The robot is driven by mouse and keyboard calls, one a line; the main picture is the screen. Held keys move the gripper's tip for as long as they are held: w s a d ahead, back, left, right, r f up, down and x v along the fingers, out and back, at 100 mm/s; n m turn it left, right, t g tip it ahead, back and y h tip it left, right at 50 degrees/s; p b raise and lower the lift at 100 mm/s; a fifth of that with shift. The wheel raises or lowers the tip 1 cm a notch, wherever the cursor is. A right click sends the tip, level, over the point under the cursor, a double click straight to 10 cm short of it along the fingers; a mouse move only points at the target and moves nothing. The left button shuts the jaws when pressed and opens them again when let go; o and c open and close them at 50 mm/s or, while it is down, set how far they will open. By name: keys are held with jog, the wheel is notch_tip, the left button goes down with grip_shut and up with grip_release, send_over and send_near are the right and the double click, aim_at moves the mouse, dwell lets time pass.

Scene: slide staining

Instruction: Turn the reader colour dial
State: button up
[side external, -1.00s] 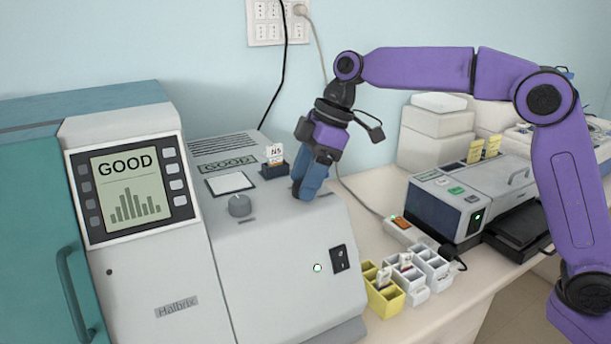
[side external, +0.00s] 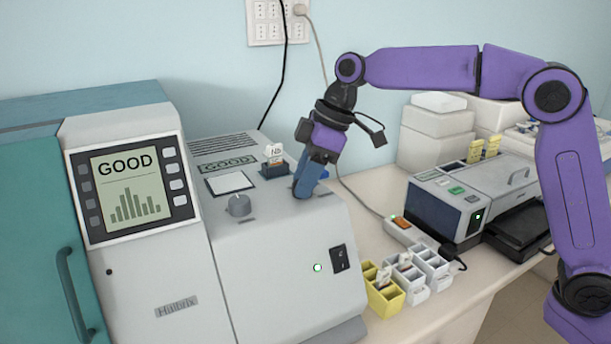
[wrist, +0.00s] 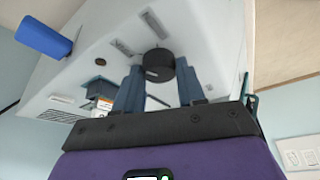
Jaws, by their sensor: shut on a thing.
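The reader is the large pale grey machine (side external: 270,255) with a sloping front and a screen (side external: 128,187) that reads GOOD above a bar chart. My gripper (side external: 304,194) is down on the right part of the reader's top. In the wrist view its two blue fingers (wrist: 158,82) close on a dark round dial (wrist: 158,66), one finger on each side. The fingers hide this dial in the side view. A separate grey knob (side external: 239,205) stands on the top to the left, clear of my gripper.
A slide holder (side external: 275,169) with a labelled slide stands just behind and left of my gripper. Yellow (side external: 384,300) and white (side external: 432,264) racks stand on the bench to the right. Another instrument (side external: 450,205) is behind them. A cable runs along the wall.

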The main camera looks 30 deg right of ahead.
jog(key=m+t, duration=0.1)
jog(key=m, duration=0.1)
jog(key=m+h, duration=0.1)
jog(key=m, duration=0.2)
jog(key=shift+s+a+t, duration=0.15)
jog(key=shift+t, duration=0.25)
jog(key=m+h, duration=0.1)
jog(key=m, duration=0.4)
jog(key=shift+a+t+h, duration=0.1)
jog(key=shift+t+h, duration=0.3)
jog(key=shift+m, duration=0.3)
jog(key=o, duration=1)
jog(key=shift+r, duration=0.1)
jog(key=v, duration=1.7)
jog(key=shift+s+r, duration=0.1)
jog(key=shift+r, duration=0.05)
